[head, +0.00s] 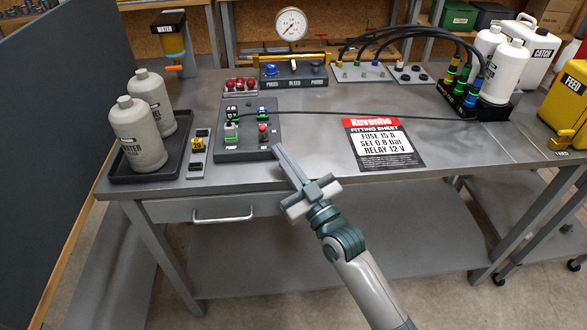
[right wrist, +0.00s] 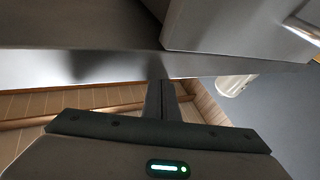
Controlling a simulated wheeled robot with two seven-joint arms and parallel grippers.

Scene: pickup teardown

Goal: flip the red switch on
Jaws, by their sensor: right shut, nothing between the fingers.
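A small red switch (head: 263,128) stands on the right part of a dark panel (head: 262,150) on the workbench, in the head view. Whether its lever is up or down is too small to tell. My right gripper (head: 279,150) is shut and empty, its fingertips at the bench's front edge, just in front of and to the right of the panel, apart from the switch. In the right wrist view the closed fingers (right wrist: 160,98) show with nothing between them, and the switch is not in view. My left gripper is not in view.
A tray (head: 118,173) with two white bottles stands left of the panel, beside a narrow yellow-marked strip (head: 200,152). A black cable (head: 340,114) crosses behind. A fitting sheet (head: 383,144) lies to the right. Red knobs (head: 240,85) and a gauge unit (head: 292,77) stand behind.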

